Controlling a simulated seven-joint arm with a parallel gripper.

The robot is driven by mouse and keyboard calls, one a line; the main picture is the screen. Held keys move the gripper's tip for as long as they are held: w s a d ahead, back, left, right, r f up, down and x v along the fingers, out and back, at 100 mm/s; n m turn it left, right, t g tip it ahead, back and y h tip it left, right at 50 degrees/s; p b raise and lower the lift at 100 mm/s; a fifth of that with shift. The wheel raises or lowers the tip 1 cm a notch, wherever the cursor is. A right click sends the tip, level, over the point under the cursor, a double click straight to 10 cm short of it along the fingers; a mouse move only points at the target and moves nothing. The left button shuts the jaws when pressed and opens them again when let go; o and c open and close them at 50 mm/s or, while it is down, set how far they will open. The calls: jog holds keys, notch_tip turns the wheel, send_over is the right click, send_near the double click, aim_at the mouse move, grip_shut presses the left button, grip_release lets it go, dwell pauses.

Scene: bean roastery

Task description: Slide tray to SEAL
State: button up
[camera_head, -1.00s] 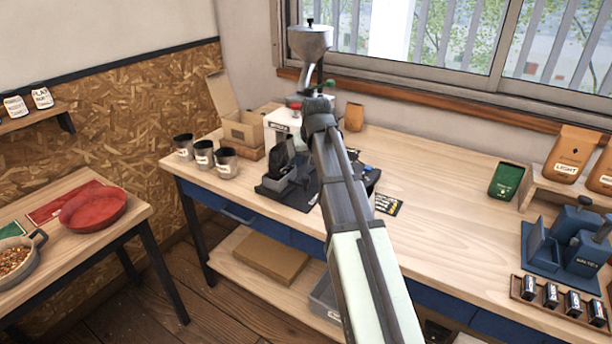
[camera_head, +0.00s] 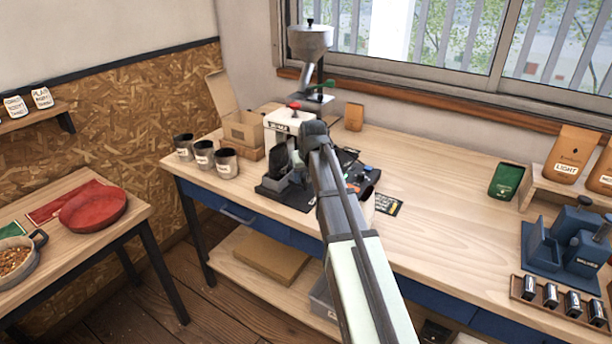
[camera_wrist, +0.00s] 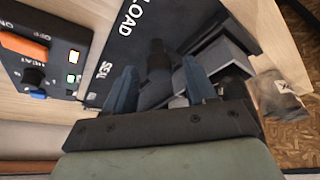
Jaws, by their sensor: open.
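The dark sliding tray (camera_wrist: 228,62) sits on a black base plate (camera_wrist: 165,14) whose printed words LOAD and SEAL show in the wrist view. LOAD is at the top and SEAL is nearer the gripper. A black upright knob or post stands between the fingers. My gripper (camera_wrist: 160,70) is open, its two blue fingers on either side of that post. I cannot tell whether they touch it. In the head view the base plate (camera_head: 298,196) lies on the bench in front of the white machine (camera_head: 277,130), and my wrist partly hides the tray.
A control box (camera_wrist: 38,62) with an orange switch, a HEAT knob and lit lamps is left of the plate in the wrist view. Dark cups (camera_head: 226,163) and an open carton (camera_head: 240,128) stand left of the machine.

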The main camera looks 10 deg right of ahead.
jog(key=shift+c, duration=0.5)
grip_shut()
jog(key=w+d, duration=0.9)
jog(key=shift+w+d, duration=0.1)
jog(key=shift+o, duration=0.5)
grip_release()
